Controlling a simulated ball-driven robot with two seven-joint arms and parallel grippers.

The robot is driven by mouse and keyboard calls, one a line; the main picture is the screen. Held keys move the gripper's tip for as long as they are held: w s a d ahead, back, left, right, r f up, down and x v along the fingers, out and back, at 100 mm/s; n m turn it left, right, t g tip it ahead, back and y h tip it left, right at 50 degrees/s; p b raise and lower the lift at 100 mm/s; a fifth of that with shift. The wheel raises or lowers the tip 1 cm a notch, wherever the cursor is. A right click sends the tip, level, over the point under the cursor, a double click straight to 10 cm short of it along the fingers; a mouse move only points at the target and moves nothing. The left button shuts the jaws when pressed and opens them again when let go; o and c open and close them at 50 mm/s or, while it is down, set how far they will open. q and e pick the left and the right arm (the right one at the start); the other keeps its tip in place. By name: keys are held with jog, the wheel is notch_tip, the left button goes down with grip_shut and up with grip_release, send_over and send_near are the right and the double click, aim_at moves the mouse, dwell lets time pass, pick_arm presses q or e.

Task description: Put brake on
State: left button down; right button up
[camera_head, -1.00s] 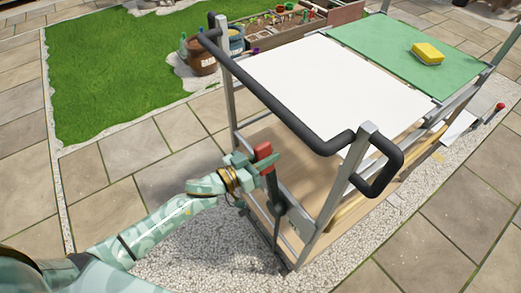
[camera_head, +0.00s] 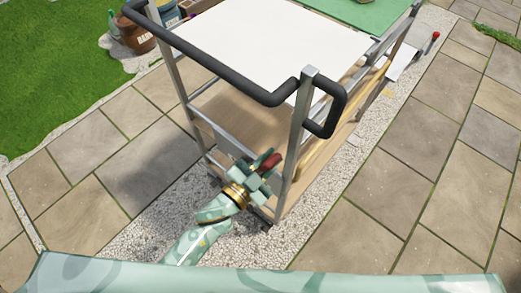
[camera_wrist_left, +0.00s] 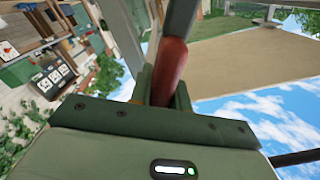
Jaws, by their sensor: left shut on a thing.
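The brake lever has a red grip (camera_head: 270,161) and sits low at the near end of a metal-framed cart (camera_head: 296,140), beside its near corner post. My left gripper (camera_head: 262,176) is shut around the red grip. In the left wrist view, the red grip (camera_wrist_left: 169,72) lies between the two fingers (camera_wrist_left: 160,92), with the dark lever bar running up from it. The lever's lower part is hidden behind my gripper in the head view. My right gripper is not in view.
The cart has a black push rail (camera_head: 228,76), a white top (camera_head: 270,40) and a green panel (camera_head: 365,10). It stands on a gravel strip (camera_head: 160,222) between paving slabs (camera_head: 400,200). A brown pot (camera_head: 132,38) stands by the lawn (camera_head: 50,70).

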pick_arm(q)
jog(key=shift+s+d+f+m, duration=0.25)
jog(key=shift+d+m, duration=0.05)
jog(key=shift+f, duration=0.1)
jog(key=c, duration=1.4)
grip_release()
jog(key=shift+c, duration=0.2)
jog(key=shift+o, duration=0.6)
jog(key=shift+d, duration=0.1)
jog(key=shift+s+a, duration=0.35)
jog(key=p+v, duration=0.1)
jog(key=v, duration=1.4)
jog(key=shift+s+p, duration=0.2)
jog(key=shift+p, duration=0.2)
jog(key=shift+a, duration=0.1)
